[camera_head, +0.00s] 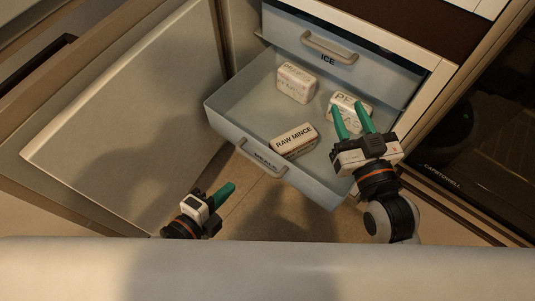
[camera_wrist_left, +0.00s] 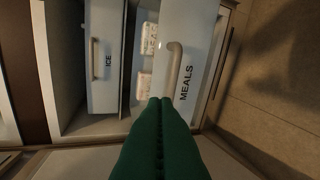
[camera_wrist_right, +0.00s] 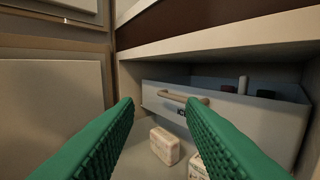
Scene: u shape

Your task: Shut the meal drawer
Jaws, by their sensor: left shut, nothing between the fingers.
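The meal drawer (camera_head: 225,121) is a pale blue drawer pulled out, with a handle (camera_head: 262,160) on its front. In the left wrist view its front reads MEALS (camera_wrist_left: 185,82). Inside lie a RAW MINCE box (camera_head: 293,141), a white box (camera_head: 296,82) at the back left and a white box (camera_head: 347,102) at the back right. My left gripper (camera_head: 224,194) is shut and empty, in front of and below the drawer front, apart from it. My right gripper (camera_head: 352,122) is open and empty, over the right side of the drawer, near the back right box.
The ICE drawer (camera_head: 290,29) above is closed or nearly so; its handle (camera_wrist_right: 182,97) shows between my right fingers. An open door (camera_head: 120,95) stands to the left. Floor (camera_head: 290,215) shows below the drawer.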

